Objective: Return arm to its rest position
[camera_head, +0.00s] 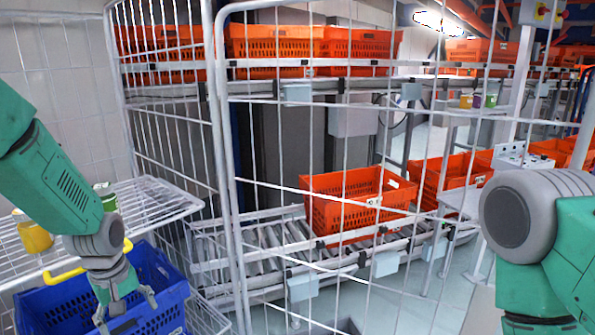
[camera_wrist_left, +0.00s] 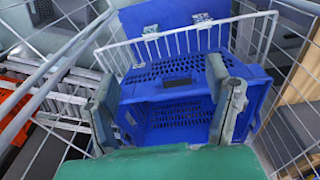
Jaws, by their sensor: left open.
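My left gripper (camera_head: 124,310) hangs at the lower left of the head view, over a blue basket (camera_head: 164,268). Its fingers are spread apart with nothing between them. In the left wrist view the two fingers of my left gripper (camera_wrist_left: 165,112) frame the empty-looking inside of the blue basket (camera_wrist_left: 185,85). My right arm shows at the right edge of the head view, but its gripper is out of view.
A white wire shelf (camera_head: 150,203) holds a yellow mug (camera_head: 32,234) and a green can (camera_head: 105,196) close to my left arm. A wire cage (camera_head: 232,180) stands right of it. An orange tote (camera_head: 345,206) sits on a roller conveyor (camera_head: 265,250) behind.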

